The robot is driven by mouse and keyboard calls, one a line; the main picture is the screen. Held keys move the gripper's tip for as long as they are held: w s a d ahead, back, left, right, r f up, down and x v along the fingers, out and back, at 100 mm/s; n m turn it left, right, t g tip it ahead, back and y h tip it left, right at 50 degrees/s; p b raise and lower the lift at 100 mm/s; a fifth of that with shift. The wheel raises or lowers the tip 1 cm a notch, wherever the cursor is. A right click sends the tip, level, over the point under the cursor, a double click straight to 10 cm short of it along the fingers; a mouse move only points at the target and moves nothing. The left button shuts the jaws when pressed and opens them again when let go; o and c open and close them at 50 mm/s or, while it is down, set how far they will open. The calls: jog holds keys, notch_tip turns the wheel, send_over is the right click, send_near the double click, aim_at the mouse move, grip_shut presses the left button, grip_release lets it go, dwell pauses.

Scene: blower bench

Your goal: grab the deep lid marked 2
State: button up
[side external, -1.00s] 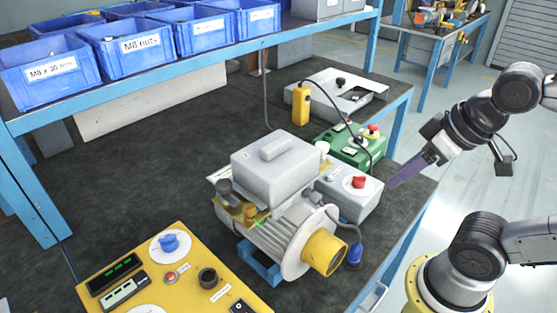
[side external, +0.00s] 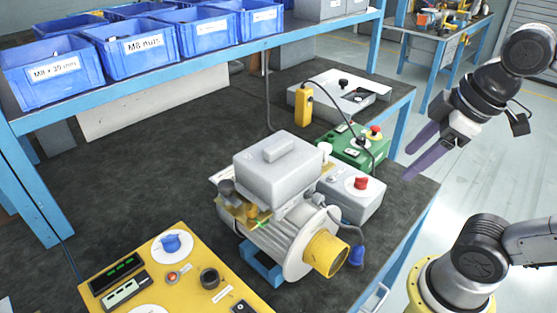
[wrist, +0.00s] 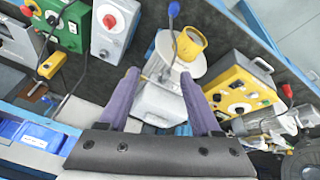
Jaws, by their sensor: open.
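A deep grey lid (side external: 277,165) with a raised bar handle on top sits on the blower motor (side external: 275,235) in the middle of the bench. It also shows in the wrist view as a pale grey box (wrist: 160,104), between and beyond my fingers. No number can be read on it. My gripper (side external: 407,164) is open and empty, in the air to the right of the lid and well apart from it. Its two purple fingers point left and down in the side view.
A grey box with a red knob (side external: 352,190) stands right beside the motor. Behind it are a green control box (side external: 357,146) and a yellow pendant (side external: 303,104) with a cable. A yellow panel (side external: 175,275) lies front left. Dark bench top at left is clear.

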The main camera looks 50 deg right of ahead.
jog(key=w+a+r+n+g, duration=0.3)
jog(key=w+r+n, duration=0.75)
jog(key=r, duration=0.25)
jog(key=n+g, duration=0.2)
jog(key=n, duration=0.1)
send_over(279, 144)
notch_tip(279, 144, down, 3)
jog(key=shift+m, duration=0.25)
notch_tip(279, 144, down, 13)
jog(key=shift+f, duration=0.1)
grip_shut()
dwell(0.4)
